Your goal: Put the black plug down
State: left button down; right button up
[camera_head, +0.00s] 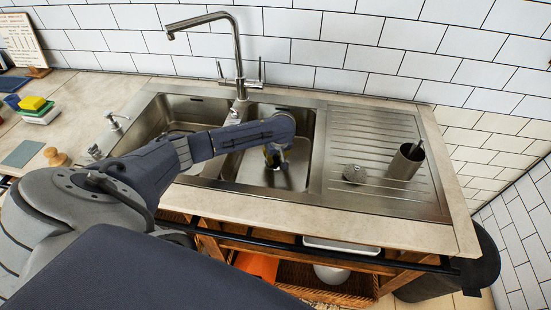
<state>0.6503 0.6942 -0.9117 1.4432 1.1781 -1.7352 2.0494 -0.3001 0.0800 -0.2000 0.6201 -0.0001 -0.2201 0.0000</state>
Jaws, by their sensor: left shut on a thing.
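My left arm comes in from the left and reaches over the sink. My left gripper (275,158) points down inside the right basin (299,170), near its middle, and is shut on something. The black plug does not show clearly; the thing between the fingers is small, dark and mostly hidden by the gripper and wrist, and I take it to be the plug. I cannot tell whether it touches the basin floor. My right gripper is not in view.
A tall faucet (238,60) stands behind the basins. The left basin (172,118) looks empty. On the ribbed drainer (385,130) are a round metal strainer (355,173) and a metal cup (405,162). Sponges (33,103) and a wooden-topped brush (57,158) lie at left.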

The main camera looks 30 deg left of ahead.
pick_arm(q)
jog(key=shift+f, duration=0.75)
jog(key=c, duration=1.1)
grip_release()
jog(key=shift+s+f, duration=0.1)
jog(key=shift+c, duration=0.2)
jog(key=shift+r, duration=0.5)
jog(key=v, duration=1.2)
jog(key=shift+r, duration=0.25)
